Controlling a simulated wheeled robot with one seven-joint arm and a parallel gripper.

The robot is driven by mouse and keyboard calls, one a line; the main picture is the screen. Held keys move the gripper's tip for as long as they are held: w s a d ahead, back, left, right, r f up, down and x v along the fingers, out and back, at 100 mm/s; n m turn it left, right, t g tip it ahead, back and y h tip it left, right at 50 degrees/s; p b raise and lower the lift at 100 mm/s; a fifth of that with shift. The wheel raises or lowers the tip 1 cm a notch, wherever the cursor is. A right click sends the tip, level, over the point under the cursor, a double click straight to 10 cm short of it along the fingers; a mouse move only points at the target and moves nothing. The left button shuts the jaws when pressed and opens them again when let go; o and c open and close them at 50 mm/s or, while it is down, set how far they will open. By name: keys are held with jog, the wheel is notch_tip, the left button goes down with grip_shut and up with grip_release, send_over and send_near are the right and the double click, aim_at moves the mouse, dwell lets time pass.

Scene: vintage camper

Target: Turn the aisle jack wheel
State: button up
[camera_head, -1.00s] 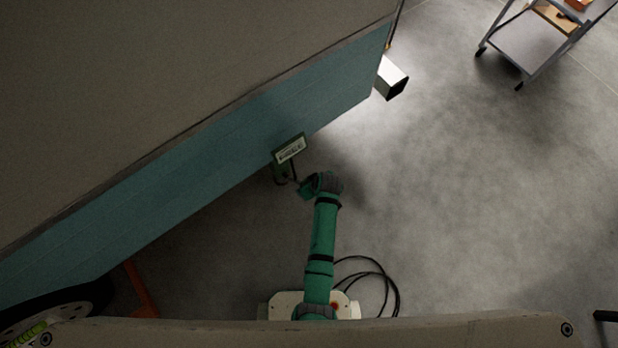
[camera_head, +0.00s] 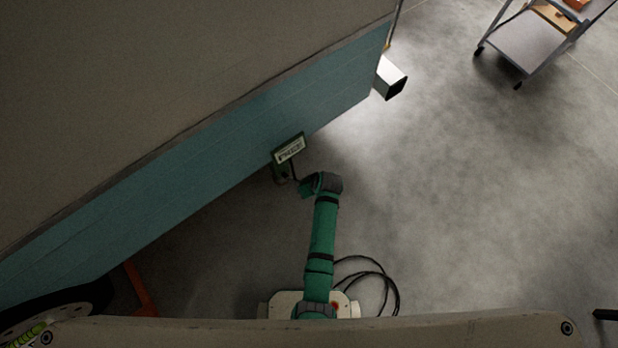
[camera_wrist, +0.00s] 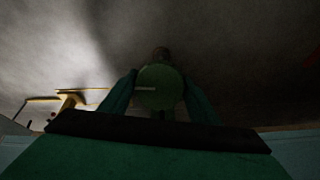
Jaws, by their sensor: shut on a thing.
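The aisle jack is a small green unit with a pale labelled plate (camera_head: 290,150), set against the lower edge of the teal wall. Its wheel (camera_head: 283,174) is small and dark beneath the plate and mostly hidden. My gripper (camera_head: 299,184) reaches it from the lower right, at the end of my green arm. In the wrist view, the two teal fingers of my gripper (camera_wrist: 160,92) close around a rounded green piece (camera_wrist: 160,80). It seems to be part of the wheel's grip. The rest of the wheel cannot be made out there.
The teal camper side (camera_head: 200,180) runs diagonally along the left. A square metal tube end (camera_head: 391,79) juts from its far corner. A wheeled cart (camera_head: 530,45) stands at the upper right. An orange bar (camera_head: 140,288) lies at lower left.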

jog(key=m, duration=0.3)
jog(key=shift+w+d+r+m+y, duration=0.1)
jog(key=shift+m+y, duration=0.2)
jog(key=shift+m, duration=1.5)
jog(key=shift+d, duration=0.15)
jog(key=o, duration=1)
jog(key=shift+c, duration=0.2)
jog(key=shift+o, duration=0.2)
jog(key=v, duration=1)
jog(key=shift+d+r, duration=0.2)
jog(key=shift+r, duration=0.1)
